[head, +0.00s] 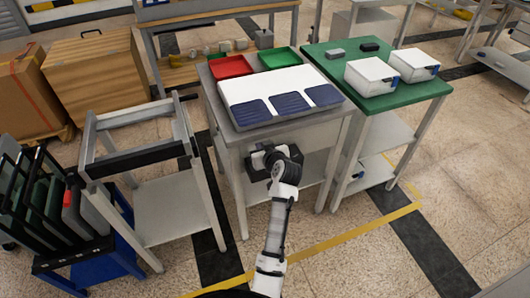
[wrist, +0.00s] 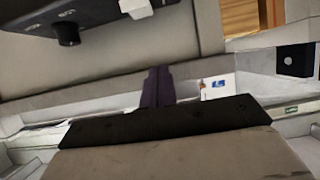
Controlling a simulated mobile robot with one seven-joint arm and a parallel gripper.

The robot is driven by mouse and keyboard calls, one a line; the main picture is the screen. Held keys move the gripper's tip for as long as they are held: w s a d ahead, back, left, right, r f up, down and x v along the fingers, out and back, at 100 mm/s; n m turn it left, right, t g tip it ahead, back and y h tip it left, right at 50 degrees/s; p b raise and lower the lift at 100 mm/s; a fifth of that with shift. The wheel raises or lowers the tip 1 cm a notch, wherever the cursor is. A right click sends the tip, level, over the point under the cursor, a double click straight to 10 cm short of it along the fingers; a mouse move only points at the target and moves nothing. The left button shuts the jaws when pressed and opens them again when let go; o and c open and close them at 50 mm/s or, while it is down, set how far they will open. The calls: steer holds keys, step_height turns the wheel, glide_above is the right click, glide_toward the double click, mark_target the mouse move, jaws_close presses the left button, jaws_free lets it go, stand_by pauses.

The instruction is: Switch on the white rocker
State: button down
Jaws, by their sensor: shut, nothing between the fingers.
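The white rocker (wrist: 136,7) is at the top of the wrist view, cut by the frame edge. It sits on a dark control box (wrist: 85,14) beside a round black knob (wrist: 66,33). Which way the rocker is tipped I cannot tell. My gripper (wrist: 157,70) shows as narrow dark fingers, shut and empty, below the rocker and apart from it in the picture. In the head view the dark box (head: 254,174) is on the front of the grey bench (head: 231,150), and my wrist partly covers it. The rocker cannot be made out there.
A white panel with blue pads (head: 262,87), a red tray (head: 231,66) and a green tray (head: 279,58) lie on the bench. A green-topped table (head: 394,98) with white boxes stands right. An empty-topped frame cart (head: 140,157) stands left. Floor in front is open.

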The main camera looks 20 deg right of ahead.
steer(key=r+b+v, duration=0.1)
steer(key=v, duration=0.8)
steer(key=shift+w+r+b, duration=0.3)
steer(key=shift+w+r, duration=0.1)
steer(key=shift+w, duration=0.05)
